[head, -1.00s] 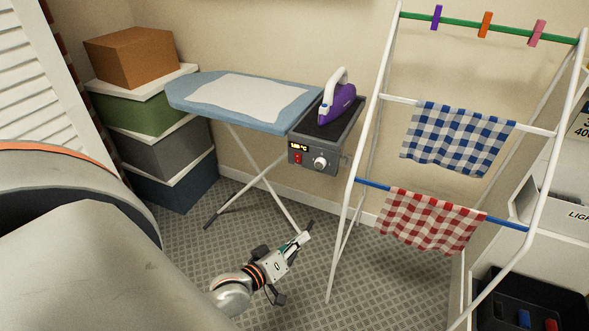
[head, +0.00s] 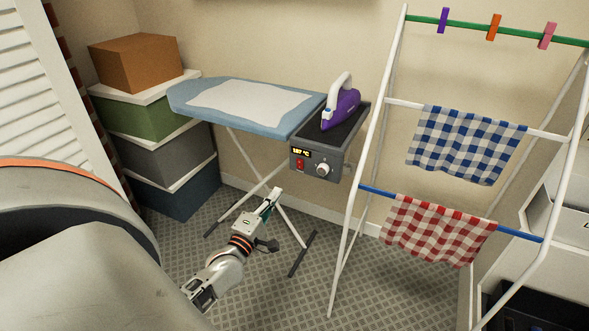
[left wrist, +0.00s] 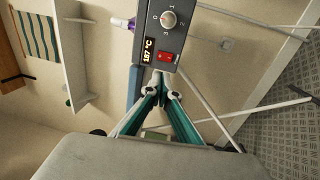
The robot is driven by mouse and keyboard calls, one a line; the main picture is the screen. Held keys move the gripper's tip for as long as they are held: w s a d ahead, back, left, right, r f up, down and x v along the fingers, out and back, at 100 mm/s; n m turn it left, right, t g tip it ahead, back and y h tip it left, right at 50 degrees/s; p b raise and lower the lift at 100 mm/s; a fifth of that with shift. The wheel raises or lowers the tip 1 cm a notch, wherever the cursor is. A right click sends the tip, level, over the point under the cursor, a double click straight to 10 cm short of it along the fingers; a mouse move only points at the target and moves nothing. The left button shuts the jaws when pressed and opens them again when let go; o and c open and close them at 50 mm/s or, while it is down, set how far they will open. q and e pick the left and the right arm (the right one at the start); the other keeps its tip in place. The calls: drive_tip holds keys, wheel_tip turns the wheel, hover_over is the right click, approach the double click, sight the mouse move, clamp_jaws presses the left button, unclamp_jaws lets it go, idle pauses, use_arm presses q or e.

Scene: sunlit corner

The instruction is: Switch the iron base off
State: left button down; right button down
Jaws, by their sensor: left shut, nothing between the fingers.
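The iron base (head: 317,164) is a grey box at the right end of the ironing board, and it also shows in the left wrist view (left wrist: 180,20). On its front are a lit display (head: 301,152) reading 187 °C in the left wrist view (left wrist: 148,50), a red switch (head: 300,165) and a round knob (head: 323,170). The red switch also shows in the left wrist view (left wrist: 167,57). The purple iron (head: 341,107) stands on the base. My left gripper (head: 275,193) is shut and empty, below and left of the switch, apart from it in the head view.
The ironing board (head: 200,95) has crossed legs behind my gripper. A drying rack (head: 352,220) with checked cloths stands close on the right. Stacked boxes (head: 165,160) stand at the left.

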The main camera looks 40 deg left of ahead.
use_arm(q)
approach(299, 162)
drive_tip(key=w, duration=0.2)
drive_tip(key=x, duration=0.1)
drive_tip(key=b+x, duration=0.1)
drive_tip(key=x, duration=0.2)
drive_tip(key=shift+w+a, duration=0.15)
drive_tip(key=shift+a, duration=0.2)
drive_tip(key=shift+w+r, duration=0.1)
drive_tip(key=shift+w, duration=0.1)
